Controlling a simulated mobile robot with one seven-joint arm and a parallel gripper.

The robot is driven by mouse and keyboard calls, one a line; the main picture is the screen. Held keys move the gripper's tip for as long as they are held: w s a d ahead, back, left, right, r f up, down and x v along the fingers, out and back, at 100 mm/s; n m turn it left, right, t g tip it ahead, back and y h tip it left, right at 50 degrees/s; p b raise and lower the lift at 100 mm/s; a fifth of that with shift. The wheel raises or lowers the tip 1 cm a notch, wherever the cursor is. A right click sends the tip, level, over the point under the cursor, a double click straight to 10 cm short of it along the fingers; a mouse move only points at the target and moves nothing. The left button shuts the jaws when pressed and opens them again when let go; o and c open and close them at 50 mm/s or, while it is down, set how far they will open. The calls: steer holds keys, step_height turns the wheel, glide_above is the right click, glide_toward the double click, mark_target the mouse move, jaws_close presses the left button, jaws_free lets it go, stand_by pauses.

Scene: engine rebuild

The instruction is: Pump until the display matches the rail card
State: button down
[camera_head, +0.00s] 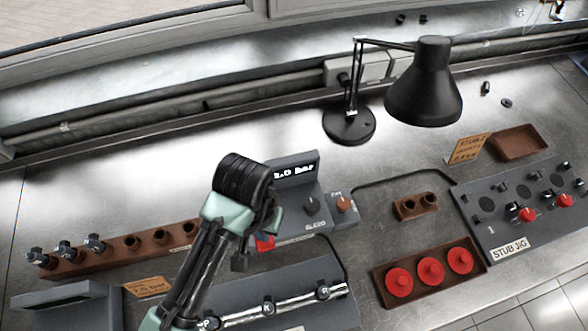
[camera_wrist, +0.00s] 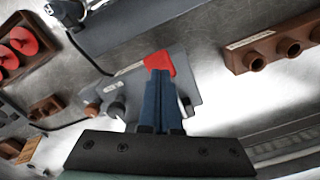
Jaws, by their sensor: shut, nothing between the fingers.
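The pump box (camera_head: 293,222) is grey, with a dark display (camera_head: 293,172) lit in white; it seems to read "2.0 bar", its first digit partly cut off by my arm. Its red pump pad (camera_head: 264,243) shows beside my arm, and in the wrist view (camera_wrist: 159,61). My gripper (camera_wrist: 158,74) is shut and empty, its blue fingertips over or against the red pad; contact is unclear. In the head view my wrist hides the fingertips. An orange rail card (camera_head: 150,288) seems to read "7.0 bar", though its first digit is unclear.
The pump box also carries a black knob (camera_head: 311,205) and a brown-topped knob (camera_head: 343,203). A metal rail (camera_head: 270,309) lies in front. A brown rack (camera_head: 112,249) is left, a tray of red discs (camera_head: 374,277) right. A black lamp (camera_head: 425,90) stands behind.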

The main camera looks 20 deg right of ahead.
stand_by(0.4)
steer(key=shift+f+b, duration=1.65)
steer(key=shift+f, duration=0.5)
steer(key=shift+r+p, duration=1.95)
steer(key=shift+r, duration=0.25)
